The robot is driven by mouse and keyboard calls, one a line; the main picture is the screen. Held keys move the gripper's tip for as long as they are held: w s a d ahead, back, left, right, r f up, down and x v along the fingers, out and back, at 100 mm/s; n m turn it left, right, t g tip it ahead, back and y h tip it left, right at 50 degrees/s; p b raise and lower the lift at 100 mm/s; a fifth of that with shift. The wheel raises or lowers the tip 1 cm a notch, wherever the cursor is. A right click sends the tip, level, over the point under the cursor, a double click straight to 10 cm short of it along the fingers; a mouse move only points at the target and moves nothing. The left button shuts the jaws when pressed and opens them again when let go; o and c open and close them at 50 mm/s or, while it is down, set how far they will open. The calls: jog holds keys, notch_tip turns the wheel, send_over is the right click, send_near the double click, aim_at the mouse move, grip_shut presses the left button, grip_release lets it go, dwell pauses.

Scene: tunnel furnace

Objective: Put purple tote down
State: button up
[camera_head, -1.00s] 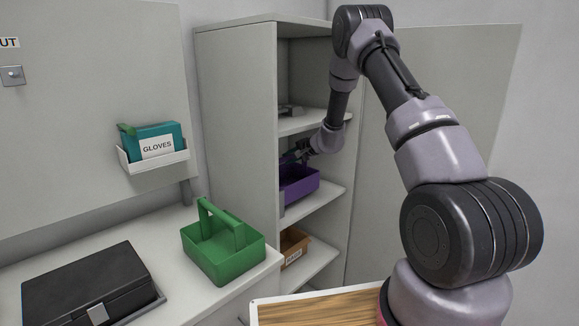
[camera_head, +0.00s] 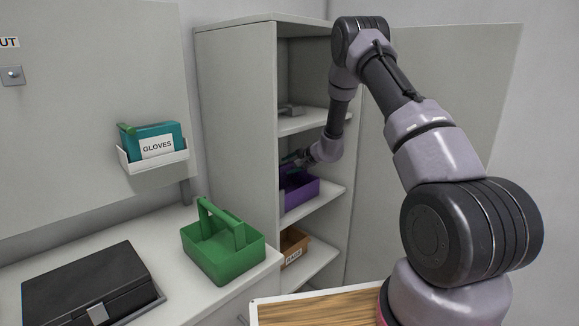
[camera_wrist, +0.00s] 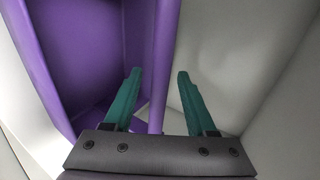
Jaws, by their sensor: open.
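The purple tote (camera_head: 302,194) sits on the middle shelf of the tall cabinet, its left part hidden by the cabinet's side wall. My gripper (camera_head: 292,160) is at the tote's top, partly hidden by the cabinet side. In the wrist view, the green fingers of my gripper (camera_wrist: 158,95) are spread apart, with an upright purple wall of the tote (camera_wrist: 163,50) between them. The left finger is over the tote's inside. The right finger is on the pale side outside it. I cannot tell whether either finger touches the wall.
The cabinet (camera_head: 238,130) encloses the shelf at the left. A brown box (camera_head: 292,246) stands on the shelf below, and a grey item (camera_head: 290,110) lies on the shelf above. A green tote (camera_head: 225,252) and a black case (camera_head: 85,290) are on the counter.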

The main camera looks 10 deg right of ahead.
jog(key=shift+r, duration=0.15)
jog(key=v, duration=1.2)
